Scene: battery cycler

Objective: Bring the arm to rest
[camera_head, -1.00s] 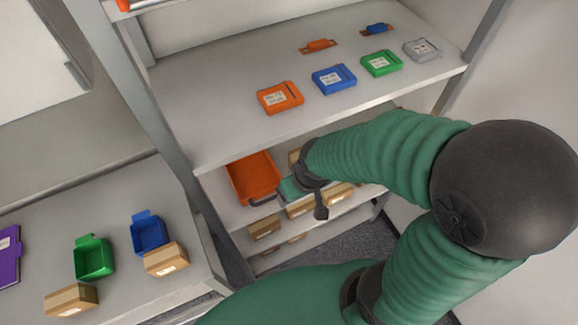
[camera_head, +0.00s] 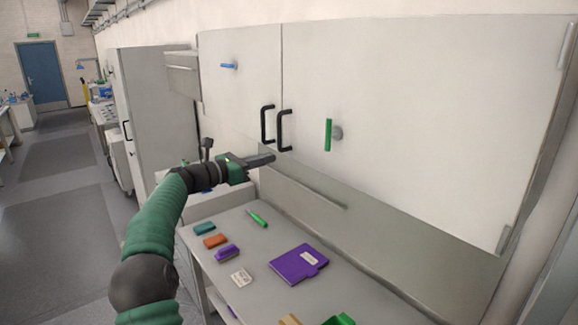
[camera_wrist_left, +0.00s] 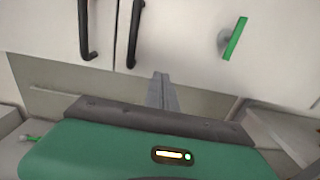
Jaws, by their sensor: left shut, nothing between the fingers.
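My left gripper (camera_head: 262,160) reaches in from the left in the head view and hangs in the air above the bench. Its fingers are shut with nothing between them; the closed fingers also show in the left wrist view (camera_wrist_left: 162,90). The fingertips point towards the white cabinet (camera_head: 390,80) and its two black handles (camera_head: 275,128), and look apart from them, though the gap is hard to judge. My right gripper is not in view.
The grey bench (camera_head: 255,245) below holds a purple folder-like case (camera_head: 299,264), a green marker-like item (camera_head: 257,218) and several small coloured blocks. A green handle (camera_head: 328,135) sticks out from the cabinet. The aisle floor (camera_head: 60,240) at left is clear.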

